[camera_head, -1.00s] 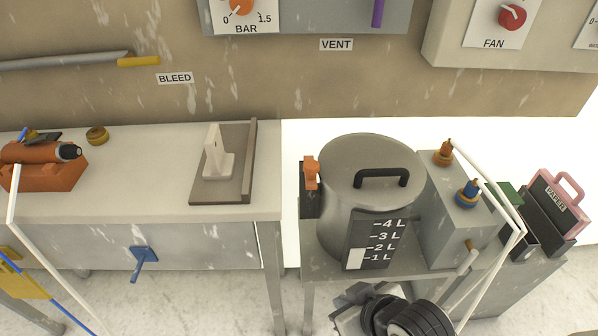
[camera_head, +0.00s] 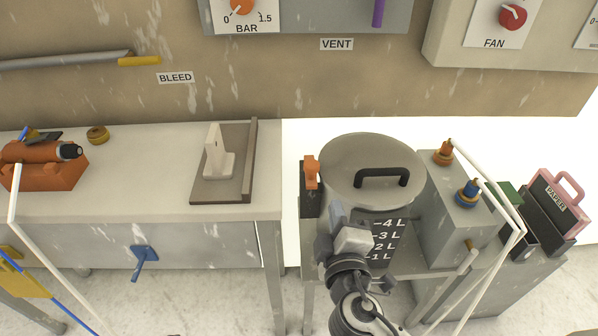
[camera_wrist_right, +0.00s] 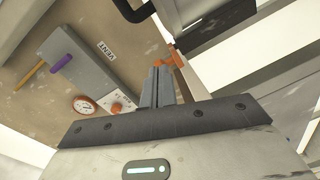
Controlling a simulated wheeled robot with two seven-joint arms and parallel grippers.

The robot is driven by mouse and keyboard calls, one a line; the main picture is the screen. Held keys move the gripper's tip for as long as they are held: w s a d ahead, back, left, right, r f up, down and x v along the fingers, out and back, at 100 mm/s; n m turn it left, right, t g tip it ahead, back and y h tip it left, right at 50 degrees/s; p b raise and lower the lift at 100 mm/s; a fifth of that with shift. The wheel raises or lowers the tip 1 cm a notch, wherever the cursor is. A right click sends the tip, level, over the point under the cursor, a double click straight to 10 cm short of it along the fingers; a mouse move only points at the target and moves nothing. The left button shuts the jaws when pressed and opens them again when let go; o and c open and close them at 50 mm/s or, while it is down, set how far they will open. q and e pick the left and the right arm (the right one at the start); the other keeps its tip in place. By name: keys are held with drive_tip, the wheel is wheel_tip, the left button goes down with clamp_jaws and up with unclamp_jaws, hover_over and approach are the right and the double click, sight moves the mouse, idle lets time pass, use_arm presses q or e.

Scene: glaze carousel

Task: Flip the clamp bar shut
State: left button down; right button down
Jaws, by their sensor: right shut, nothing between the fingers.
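The clamp (camera_head: 312,172) is an orange piece on a dark block at the left side of the grey lidded pot (camera_head: 345,165). Its orange part stands upright beside the lid rim. In the right wrist view, an orange part (camera_wrist_right: 163,61), probably the clamp, shows just beyond the fingertips; contact cannot be told. My right gripper (camera_head: 337,212) is in front of the pot, below and right of the clamp, and covers part of the level scale. Its fingers (camera_wrist_right: 155,75) are together and empty. My left gripper is not in view.
The lid has a black handle (camera_head: 382,178). A grey box (camera_head: 458,225) with orange and blue fittings stands right of the pot, with white pipes beside it. The bench (camera_head: 120,190) at left holds a stand and an orange device. A panel with a red FAN knob (camera_head: 512,16) hangs above.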

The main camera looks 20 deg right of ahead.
sight(311, 165)
drive_tip(key=a+n+y, duration=0.1)
drive_tip(key=a+n+t, duration=0.1)
drive_tip(key=a+n, duration=0.1)
drive_tip(key=w+a+r+n+y, duration=0.1)
drive_tip(key=shift+a+t+y, duration=0.2)
drive_tip(key=shift+t+y, duration=0.1)
drive_tip(key=shift+t, duration=0.1)
drive_tip(key=shift+w, duration=0.1)
use_arm(q)
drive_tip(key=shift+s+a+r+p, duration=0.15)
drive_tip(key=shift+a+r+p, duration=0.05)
drive_tip(key=shift+p, duration=1)
use_arm(e)
drive_tip(key=w+d, duration=0.1)
drive_tip(key=w, duration=0.8)
drive_tip(key=shift+w+r, duration=0.15)
drive_tip(key=shift+w, duration=0.25)
drive_tip(key=shift+d, duration=0.1)
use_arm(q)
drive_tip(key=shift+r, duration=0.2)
use_arm(e)
drive_tip(key=shift+s+d+n+y, duration=0.2)
drive_tip(key=shift+n+y, duration=0.3)
drive_tip(key=shift+y, duration=0.2)
